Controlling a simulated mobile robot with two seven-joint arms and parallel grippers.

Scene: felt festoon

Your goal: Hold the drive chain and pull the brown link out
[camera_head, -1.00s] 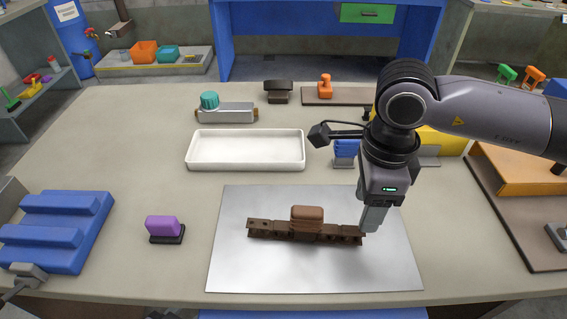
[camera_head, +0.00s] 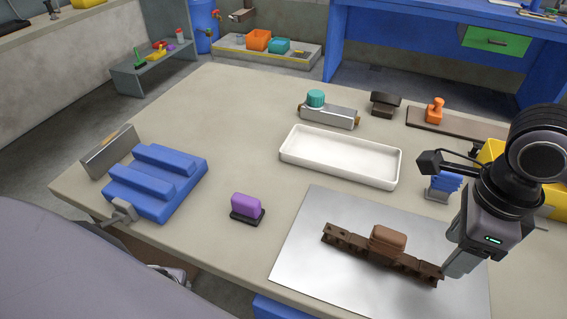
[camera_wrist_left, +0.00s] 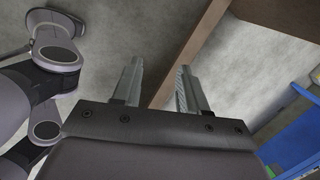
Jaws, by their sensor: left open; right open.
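The dark brown drive chain (camera_head: 345,239) lies along a bare metal plate (camera_head: 309,258). The lighter brown link (camera_head: 388,238) is a rounded block that sits at the middle of the chain and stands up above it. My right gripper (camera_head: 458,266) points down at the chain's right end; its fingers overlap in the head view, and I cannot tell whether they touch the chain. It is open. My left gripper (camera_wrist_left: 158,82) shows in the left wrist view with its two fingers apart and nothing between them, over the floor away from the chain.
A white tray (camera_head: 340,173) lies behind the plate. A purple-handled block (camera_head: 247,206) stands left of the plate, and a blue ridged block (camera_head: 155,182) sits at the table's left. In the left wrist view a brown beam (camera_wrist_left: 190,50) runs beyond the fingers.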

